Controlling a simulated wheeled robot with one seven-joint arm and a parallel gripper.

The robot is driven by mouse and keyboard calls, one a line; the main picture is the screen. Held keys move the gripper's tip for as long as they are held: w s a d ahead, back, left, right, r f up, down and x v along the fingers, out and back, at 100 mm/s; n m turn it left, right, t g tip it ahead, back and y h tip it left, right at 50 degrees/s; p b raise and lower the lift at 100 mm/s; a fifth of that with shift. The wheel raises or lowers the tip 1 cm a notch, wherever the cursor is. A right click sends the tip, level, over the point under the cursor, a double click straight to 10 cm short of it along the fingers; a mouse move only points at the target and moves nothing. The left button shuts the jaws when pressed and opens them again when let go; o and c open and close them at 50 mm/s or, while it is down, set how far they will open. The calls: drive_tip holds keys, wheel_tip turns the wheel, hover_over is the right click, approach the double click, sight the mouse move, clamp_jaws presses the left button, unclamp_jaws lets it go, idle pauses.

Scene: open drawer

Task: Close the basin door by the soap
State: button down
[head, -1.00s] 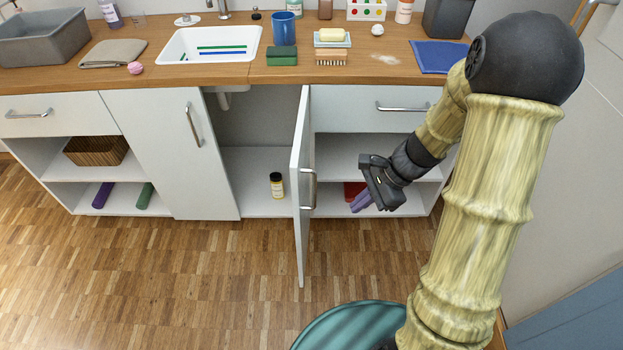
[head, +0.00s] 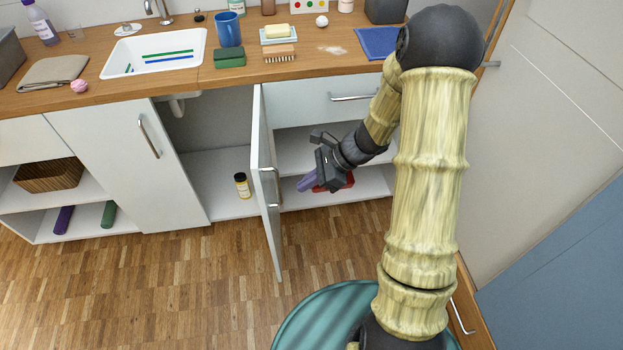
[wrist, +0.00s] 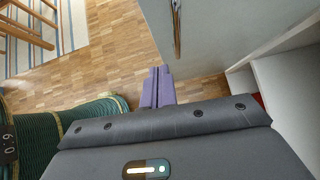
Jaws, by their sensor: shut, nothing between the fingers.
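The basin door (head: 266,185) stands open under the counter, swung out toward me and seen nearly edge-on in the head view. Its metal handle (head: 275,187) is on its right-hand face. The door also fills the upper middle of the wrist view (wrist: 215,40), with the handle (wrist: 176,25) at its top. The soap (head: 277,31) is a pale yellow bar on a light dish on the counter, above and to the right of the door. My gripper (head: 307,182) is to the right of the door, apart from it. Its purple fingers (wrist: 157,88) are shut and empty.
The white basin (head: 155,52) is set in the wooden counter. A small bottle (head: 242,186) stands in the open cupboard. Open shelves (head: 365,184) with a red thing (head: 345,182) lie behind my gripper. The floor (head: 150,290) in front is clear.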

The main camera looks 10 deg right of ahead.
sight(266, 202)
drive_tip(key=a+f, duration=0.1)
drive_tip(key=a, duration=0.1)
drive_tip(key=a+f+b, duration=0.1)
drive_tip(key=a, duration=0.1)
drive_tip(key=a+f, duration=0.2)
drive_tip(key=a, duration=0.1)
drive_tip(key=shift+w+b, duration=0.35)
drive_tip(key=shift+w, duration=0.05)
drive_tip(key=shift+a, duration=0.45)
drive_tip(key=shift+w, duration=0.15)
